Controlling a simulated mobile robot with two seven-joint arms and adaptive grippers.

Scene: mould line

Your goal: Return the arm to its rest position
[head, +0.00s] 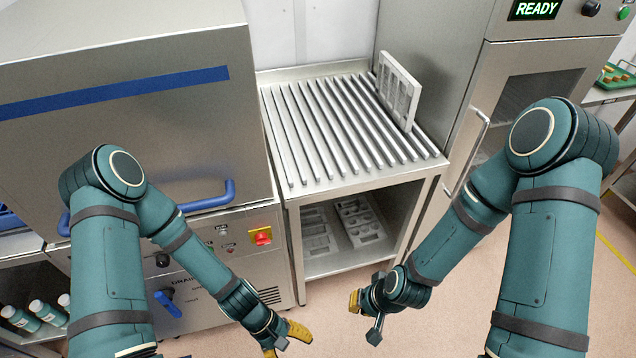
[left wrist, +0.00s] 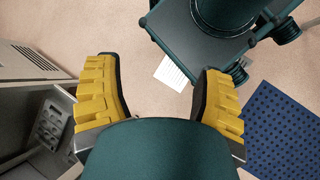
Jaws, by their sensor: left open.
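My left arm hangs at the left in the head view, bent down at the elbow. Its gripper (head: 285,342) has yellow fingers and is low over the floor, in front of the steel machine. In the left wrist view the left gripper (left wrist: 160,100) is open, with its two yellow fingers wide apart and nothing between them. My right arm is bent at the right of the head view. Its gripper (head: 357,303) points down to the left in front of the slatted table; its fingers are partly hidden and I cannot tell their opening.
The slatted steel table (head: 330,120) carries an upright grey mould plate (head: 400,88) at the back right. Moulds lie on its lower shelf (head: 340,262). A steel machine (head: 140,140) with a blue handle stands left, a cabinet (head: 540,60) reading READY right. Clear floor lies in front.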

